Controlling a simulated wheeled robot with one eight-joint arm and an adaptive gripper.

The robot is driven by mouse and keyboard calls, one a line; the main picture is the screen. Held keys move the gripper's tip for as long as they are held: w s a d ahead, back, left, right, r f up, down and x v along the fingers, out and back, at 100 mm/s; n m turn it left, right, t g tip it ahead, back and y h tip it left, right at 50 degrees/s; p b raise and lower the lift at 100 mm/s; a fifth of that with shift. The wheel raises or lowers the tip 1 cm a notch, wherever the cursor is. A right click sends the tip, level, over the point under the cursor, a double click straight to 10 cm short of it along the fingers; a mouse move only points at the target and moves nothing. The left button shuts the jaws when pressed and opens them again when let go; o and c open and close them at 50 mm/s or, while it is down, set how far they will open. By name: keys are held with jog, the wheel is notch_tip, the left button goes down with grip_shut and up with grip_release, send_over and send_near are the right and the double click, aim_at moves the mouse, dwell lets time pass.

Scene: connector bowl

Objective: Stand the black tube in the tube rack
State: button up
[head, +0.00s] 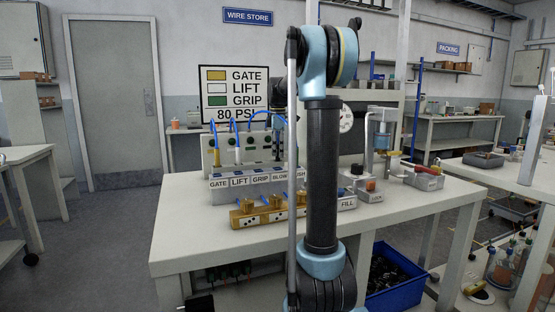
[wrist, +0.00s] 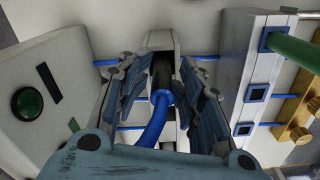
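In the wrist view, my gripper (wrist: 168,80) has its two grey-blue fingers on either side of a black tube (wrist: 162,68). A narrow gap seems to show beside the tube, so the fingers look open around it. A blue hose (wrist: 154,125) runs from the tube's near end towards the camera. The tube's far end lies at a pale block; how it sits there is hidden. The tube rack (wrist: 232,105), a pale block with blue-rimmed square openings, is to the right. A green tube stands in one opening.
A pale panel with a dark green button (wrist: 28,103) is close on the left in the wrist view. A brass-coloured fixture (head: 262,212) sits in front of the rack. Blue hoses (head: 256,116) arch above it. A small press (head: 381,135) stands at the right.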

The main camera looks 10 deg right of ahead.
notch_tip(320, 180, up, 10)
jog(key=shift+r, duration=0.1)
jog(key=shift+s, duration=0.1)
dwell(0.4)
